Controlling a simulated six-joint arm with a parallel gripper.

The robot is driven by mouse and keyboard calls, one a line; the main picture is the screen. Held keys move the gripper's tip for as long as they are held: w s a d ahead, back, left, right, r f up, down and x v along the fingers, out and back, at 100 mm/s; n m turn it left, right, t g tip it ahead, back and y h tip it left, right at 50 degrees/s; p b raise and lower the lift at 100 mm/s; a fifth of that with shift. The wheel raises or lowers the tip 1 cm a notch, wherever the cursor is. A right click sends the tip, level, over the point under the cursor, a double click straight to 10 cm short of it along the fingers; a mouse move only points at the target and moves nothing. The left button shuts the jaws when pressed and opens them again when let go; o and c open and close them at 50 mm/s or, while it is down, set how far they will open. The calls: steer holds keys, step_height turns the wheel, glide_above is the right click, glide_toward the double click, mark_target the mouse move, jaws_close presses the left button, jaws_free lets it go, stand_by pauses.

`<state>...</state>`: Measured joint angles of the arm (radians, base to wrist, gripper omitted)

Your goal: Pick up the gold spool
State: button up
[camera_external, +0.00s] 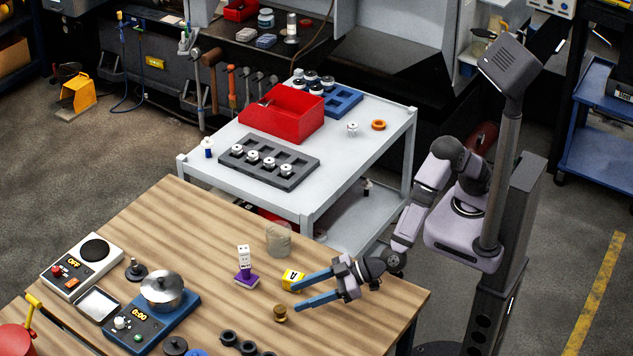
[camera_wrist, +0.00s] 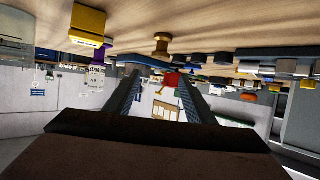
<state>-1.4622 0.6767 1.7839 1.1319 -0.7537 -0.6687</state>
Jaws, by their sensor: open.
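The gold spool (camera_external: 280,313) stands upright on the wooden table, near its front right part. In the wrist view, which looks upside down, the spool (camera_wrist: 162,40) hangs from the table above and between my fingertips. My gripper (camera_external: 296,296) reaches in low from the right with two long blue fingers spread apart. It is open and empty. The spool is apart from the fingers, just ahead of the nearer fingertip. In the wrist view the fingers of my gripper (camera_wrist: 158,76) point toward the room, with nothing between them.
A yellow block (camera_external: 292,279) sits close by the far fingertip. A clear cup (camera_external: 278,240) and a white figure on a purple base (camera_external: 245,266) stand behind it. Dark rings (camera_external: 246,346) lie at the front. A blue scale with a pot (camera_external: 162,290) is left.

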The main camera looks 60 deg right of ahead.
mark_target(282, 309)
step_height(282, 309, down, 2)
steer(key=shift+f, duration=0.1)
steer(key=shift+w+a+f, duration=0.15)
steer(key=shift+w+a, duration=0.25)
steer(key=shift+w, duration=0.2)
steer(key=shift+f+p+x, duration=0.15)
steer(key=shift+p+x, duration=0.4)
steer(key=shift+x, duration=0.95)
steer(key=shift+f+p+x, duration=0.2)
steer(key=shift+p+x, duration=0.35)
steer(key=shift+x, duration=0.95)
steer(key=shift+s+d, duration=0.1)
steer(key=shift+d, duration=0.05)
steer(key=shift+c, duration=0.4)
steer(key=c, duration=1.1)
